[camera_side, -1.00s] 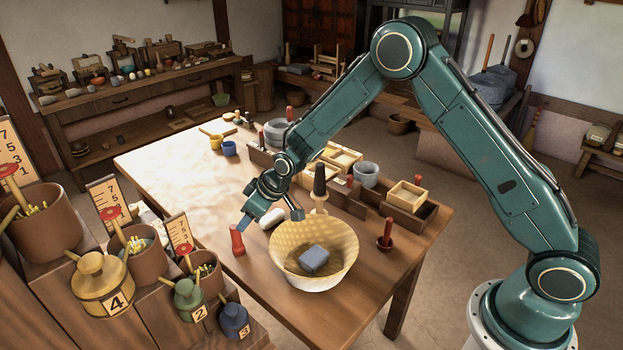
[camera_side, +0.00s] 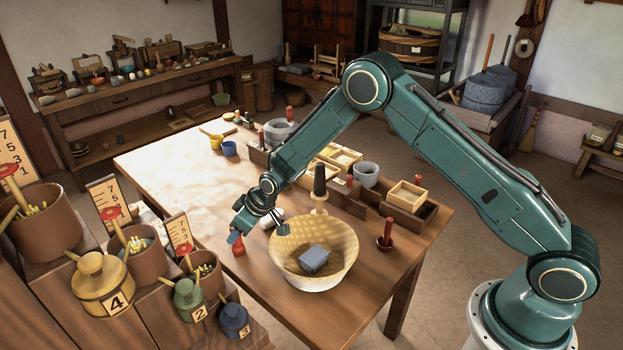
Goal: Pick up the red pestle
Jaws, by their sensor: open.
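A small red pestle (camera_side: 239,249) stands on the table's near edge, left of the woven bowl. My gripper (camera_side: 259,233) is open and empty just above and to the right of it. Its left finger overlaps the pestle's top in this view; I cannot tell whether they touch. Its right finger is near the bowl's left rim. A second, dark red pestle-like piece (camera_side: 387,232) stands upright at the table's right side, well away from my gripper.
The woven bowl (camera_side: 346,272) holds a grey block (camera_side: 314,259). A white rounded piece (camera_side: 271,216) lies behind my gripper. A dark-handled tool (camera_side: 320,180) stands behind the bowl. Wooden boxes (camera_side: 408,195) line the right side.

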